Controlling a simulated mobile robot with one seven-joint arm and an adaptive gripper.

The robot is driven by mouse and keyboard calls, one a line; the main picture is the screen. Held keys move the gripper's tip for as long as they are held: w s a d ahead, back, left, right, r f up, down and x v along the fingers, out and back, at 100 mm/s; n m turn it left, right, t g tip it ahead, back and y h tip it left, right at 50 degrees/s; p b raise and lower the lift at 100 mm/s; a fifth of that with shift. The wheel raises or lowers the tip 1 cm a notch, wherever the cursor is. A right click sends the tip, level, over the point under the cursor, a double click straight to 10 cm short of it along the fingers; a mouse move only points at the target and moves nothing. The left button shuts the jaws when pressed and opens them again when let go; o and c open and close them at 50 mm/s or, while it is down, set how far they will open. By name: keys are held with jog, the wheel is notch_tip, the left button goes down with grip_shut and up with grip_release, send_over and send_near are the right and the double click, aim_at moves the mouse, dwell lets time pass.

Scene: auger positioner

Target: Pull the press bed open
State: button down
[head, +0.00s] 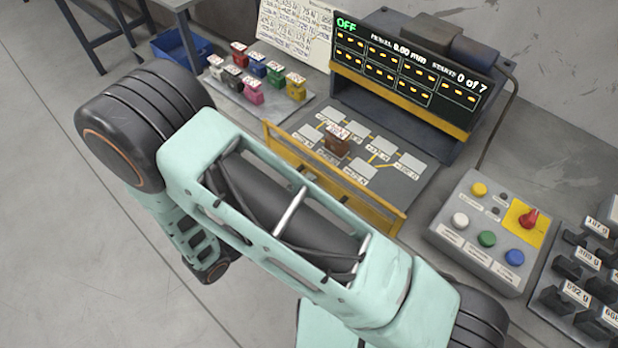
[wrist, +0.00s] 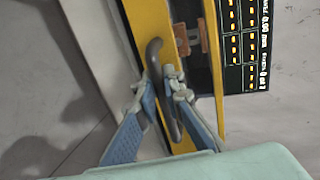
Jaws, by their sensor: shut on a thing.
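The press bed (head: 405,196) is a dark grey plate with white pads and yellow lines, lying in front of the press housing. A yellow front panel (head: 385,212) runs along its near edge, partly hidden by my arm. A brown block (head: 337,145) sits on one of the pads. In the wrist view, a dark curved handle (wrist: 153,48) is fixed to the yellow panel (wrist: 151,18). My gripper (wrist: 164,84) is shut on the handle, with a blue-padded finger on each side. In the head view my arm hides the gripper and handle.
The press housing (head: 400,103) has a display reading OFF and 0 of 7. A button box (head: 475,262) with a red knob stands at the right, beside dark labelled weights (head: 577,290). Coloured blocks (head: 254,90) sit on a tray at the left. Open floor lies at the left front.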

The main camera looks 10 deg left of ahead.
jog(key=c, duration=2)
grip_release()
jog(key=shift+c, duration=0.2)
jog(key=shift+s+a, duration=0.1)
jog(key=v, duration=1.1)
jog(key=shift+s+a, duration=0.25)
jog(key=shift+s, duration=0.05)
jog(key=shift+r, duration=0.1)
